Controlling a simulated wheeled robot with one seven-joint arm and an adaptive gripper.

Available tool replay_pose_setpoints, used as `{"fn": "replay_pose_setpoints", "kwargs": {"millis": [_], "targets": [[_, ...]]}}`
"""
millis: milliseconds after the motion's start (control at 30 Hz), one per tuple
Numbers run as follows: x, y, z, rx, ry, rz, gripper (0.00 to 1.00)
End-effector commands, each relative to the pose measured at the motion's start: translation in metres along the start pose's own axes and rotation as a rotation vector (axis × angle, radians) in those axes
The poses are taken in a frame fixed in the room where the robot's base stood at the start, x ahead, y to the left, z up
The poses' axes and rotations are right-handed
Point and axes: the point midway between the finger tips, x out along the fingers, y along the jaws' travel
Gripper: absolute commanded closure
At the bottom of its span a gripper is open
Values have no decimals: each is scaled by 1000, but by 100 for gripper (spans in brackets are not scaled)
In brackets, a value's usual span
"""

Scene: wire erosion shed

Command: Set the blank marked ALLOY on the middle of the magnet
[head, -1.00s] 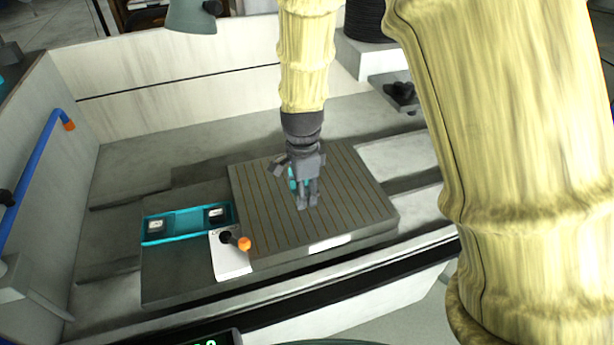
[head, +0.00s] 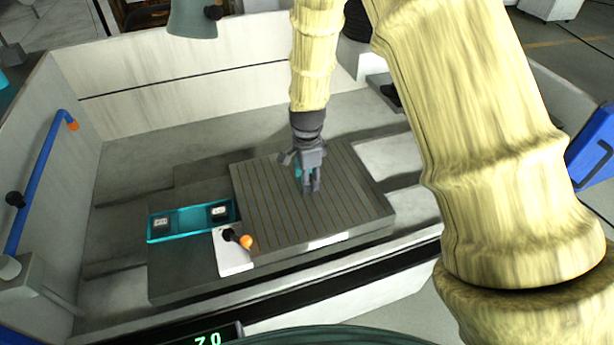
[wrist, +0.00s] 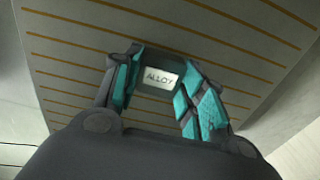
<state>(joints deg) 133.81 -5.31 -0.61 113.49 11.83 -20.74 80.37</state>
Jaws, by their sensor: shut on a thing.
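The blank marked ALLOY (wrist: 158,79) is between the two teal-padded fingers of my gripper (wrist: 155,92) in the wrist view, its white label facing the camera. The magnet (head: 348,200) is a grey block with thin tan stripes. In the head view my gripper (head: 311,190) points down over about the middle of the magnet. The blank is hidden there by the fingers. I cannot tell whether the blank touches the magnet's face.
A teal tray (head: 190,233) left of the magnet holds two dark blanks with white labels (head: 161,222) (head: 219,212). Pale tank walls (head: 200,80) surround the area.

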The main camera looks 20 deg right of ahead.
Motion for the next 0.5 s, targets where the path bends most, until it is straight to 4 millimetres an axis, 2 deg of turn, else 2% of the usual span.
{"fn": "replay_pose_setpoints", "kwargs": {"millis": [467, 500], "targets": [[7, 0, 0, 0, 0, 0, 95], [6, 0, 0, 0, 0, 0, 52]]}}
